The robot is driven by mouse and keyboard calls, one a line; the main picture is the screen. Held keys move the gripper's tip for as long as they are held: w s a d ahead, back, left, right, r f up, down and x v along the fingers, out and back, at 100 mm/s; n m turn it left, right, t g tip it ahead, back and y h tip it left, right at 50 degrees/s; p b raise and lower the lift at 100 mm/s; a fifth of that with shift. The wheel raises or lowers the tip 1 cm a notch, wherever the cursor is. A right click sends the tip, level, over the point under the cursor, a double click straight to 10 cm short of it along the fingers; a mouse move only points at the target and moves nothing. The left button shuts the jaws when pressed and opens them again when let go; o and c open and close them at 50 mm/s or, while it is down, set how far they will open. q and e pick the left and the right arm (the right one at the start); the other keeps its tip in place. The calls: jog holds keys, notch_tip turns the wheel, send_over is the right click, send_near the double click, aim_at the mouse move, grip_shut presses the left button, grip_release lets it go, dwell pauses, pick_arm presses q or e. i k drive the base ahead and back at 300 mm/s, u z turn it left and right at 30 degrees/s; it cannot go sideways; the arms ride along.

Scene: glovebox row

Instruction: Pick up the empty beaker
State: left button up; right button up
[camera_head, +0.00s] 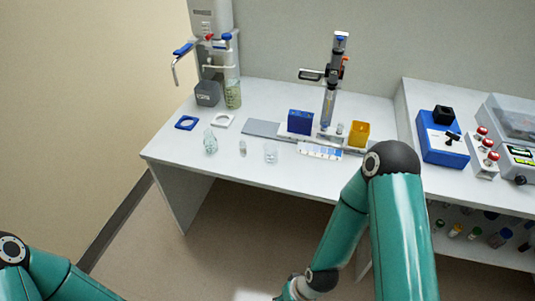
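A small clear beaker (271,154) stands upright near the front edge of the white bench (185,157), and it looks empty. To its left stand a small vial (242,148) and a clear flask-like vessel (210,142), whose contents I cannot make out. My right arm comes in from the lower right and bends down in front of the bench, its wrist at the bottom edge. My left arm shows only at the lower left corner. Neither gripper's fingers are in view, and both arms are well apart from the beaker.
Behind the beaker are a blue block (299,122), a yellow box (358,133) and a tall upright dispenser (330,90). A blue device (443,138) stands on the right bench. Floor in front is clear.

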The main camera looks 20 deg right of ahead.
aim_at(272, 148)
jog(key=i, duration=0.9)
